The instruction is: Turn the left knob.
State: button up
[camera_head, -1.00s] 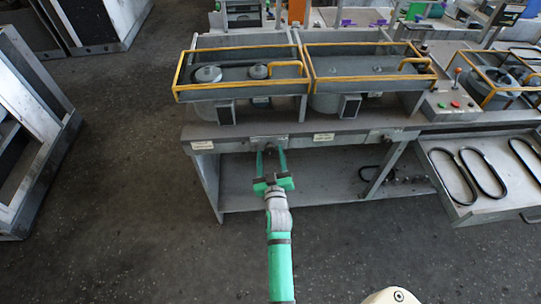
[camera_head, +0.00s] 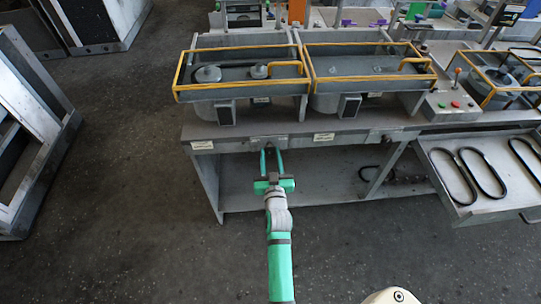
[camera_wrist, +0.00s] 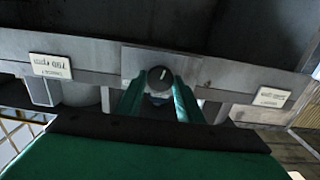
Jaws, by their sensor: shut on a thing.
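The left knob (camera_head: 270,146) is on the front rail of the bench, below the left blower housing. In the wrist view the knob (camera_wrist: 159,77) is small, round and dark, with a pale pointer line that stands nearly upright in the picture. My gripper (camera_head: 271,152) reaches straight at the rail, its two green fingers drawn in on either side of the knob. In the wrist view my gripper (camera_wrist: 160,84) is shut on the knob, with its face showing between the fingertips. In the head view the fingers partly hide the knob.
A second knob (camera_head: 386,138) is further right on the rail. White labels (camera_head: 202,145) flank the left knob. Yellow-framed blower housings (camera_head: 240,85) stand on the bench above. A tray with black belts (camera_head: 485,180) juts out at right.

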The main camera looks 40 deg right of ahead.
jog(key=m, duration=0.4)
jog(key=shift+m, duration=0.3)
jog(key=m, duration=0.4)
jog(key=shift+a, duration=0.1)
dwell(0.4)
jog(key=o, duration=1.1)
jog(key=shift+m, duration=0.3)
jog(key=shift+c, duration=0.2)
jog(key=v, duration=1)
jog(key=shift+s, duration=0.4)
jog(key=shift+a, duration=0.15)
